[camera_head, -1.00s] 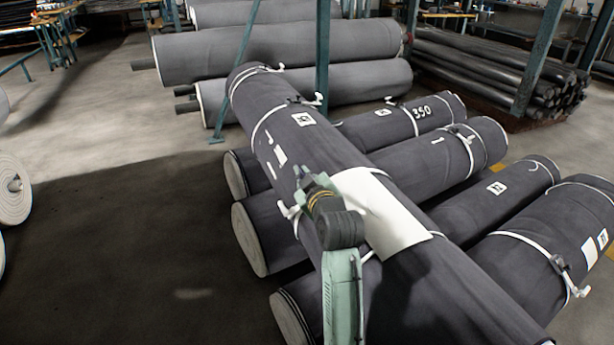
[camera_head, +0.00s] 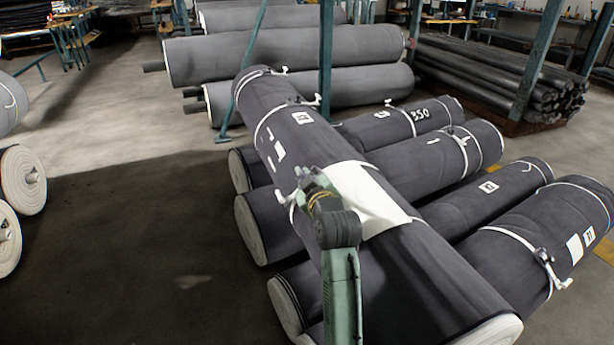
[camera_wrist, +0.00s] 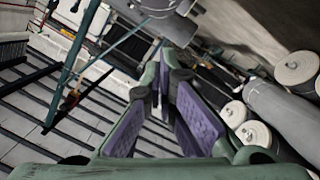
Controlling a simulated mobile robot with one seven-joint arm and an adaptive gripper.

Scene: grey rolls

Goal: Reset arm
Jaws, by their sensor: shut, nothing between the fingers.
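My arm rises from the bottom middle of the head view, and its far end with my gripper (camera_head: 306,178) shows small and partly hidden by my own wrist. It appears in front of a long dark grey roll (camera_head: 290,125) with a white sheet (camera_head: 370,200) around it. I cannot tell how far apart they are. In the wrist view my gripper (camera_wrist: 168,72) has green fingers with purple pads. It is shut, with nothing held.
Several dark rolls (camera_head: 450,145) lie under the long roll. Large grey rolls (camera_head: 290,55) lie behind, near a green post (camera_head: 326,60). Thin dark rolls (camera_head: 490,70) are stacked back right. Floor (camera_head: 120,240) between is clear.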

